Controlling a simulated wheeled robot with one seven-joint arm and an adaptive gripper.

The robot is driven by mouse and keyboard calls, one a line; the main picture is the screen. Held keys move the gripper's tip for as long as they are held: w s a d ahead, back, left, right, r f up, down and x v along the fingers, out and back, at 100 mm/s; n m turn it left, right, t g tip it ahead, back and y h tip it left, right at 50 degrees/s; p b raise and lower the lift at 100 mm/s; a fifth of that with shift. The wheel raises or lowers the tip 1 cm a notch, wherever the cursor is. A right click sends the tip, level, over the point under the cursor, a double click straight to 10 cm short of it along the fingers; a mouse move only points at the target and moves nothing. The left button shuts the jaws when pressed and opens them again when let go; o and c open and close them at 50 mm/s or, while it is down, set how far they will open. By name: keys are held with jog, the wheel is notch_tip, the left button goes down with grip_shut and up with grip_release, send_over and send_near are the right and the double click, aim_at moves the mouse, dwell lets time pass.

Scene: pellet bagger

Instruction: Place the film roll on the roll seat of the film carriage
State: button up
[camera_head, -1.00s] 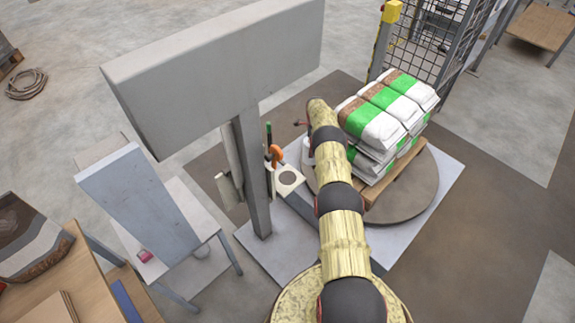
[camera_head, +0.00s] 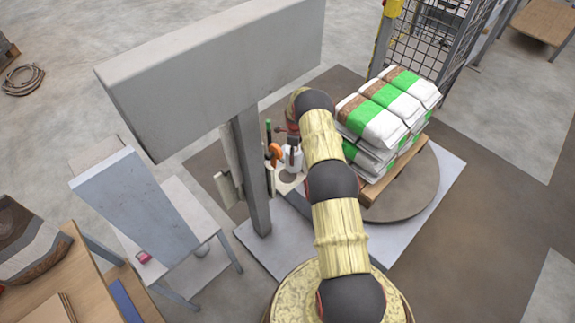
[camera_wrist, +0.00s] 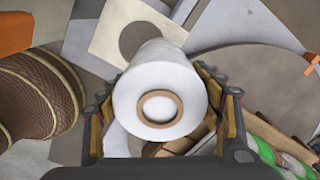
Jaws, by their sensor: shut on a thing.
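The white film roll (camera_wrist: 150,75) is between the two fingers of my gripper (camera_wrist: 160,92), with its brown core end facing the wrist camera. In the head view the white roll (camera_head: 291,163) hangs beside the grey mast, partly hidden by my gripper (camera_head: 292,150). The film carriage shows as a cream plate (camera_wrist: 104,30) with a round grey roll seat (camera_wrist: 138,38) beyond the roll, off to its upper left in the wrist view. The roll appears apart from the seat. In the head view, part of the cream plate (camera_head: 284,189) shows below the roll.
The grey mast (camera_head: 250,175) and an orange handle (camera_head: 274,152) stand close to the left of my gripper. Stacked white and green bags (camera_head: 385,115) on a pallet and round turntable (camera_head: 415,195) are close on the right.

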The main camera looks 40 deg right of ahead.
aim_at(288, 154)
jog(key=a, duration=0.4)
jog(key=shift+s+a, duration=0.1)
jog(key=shift+s, duration=0.2)
jog(key=shift+f+b, duration=0.95)
jog(key=shift+f, duration=0.75)
jog(key=shift+f, duration=0.15)
jog(key=o, duration=1.6)
notch_tip(288, 154, up, 8)
jog(key=shift+f+p, duration=0.15)
jog(key=shift+p, duration=1.05)
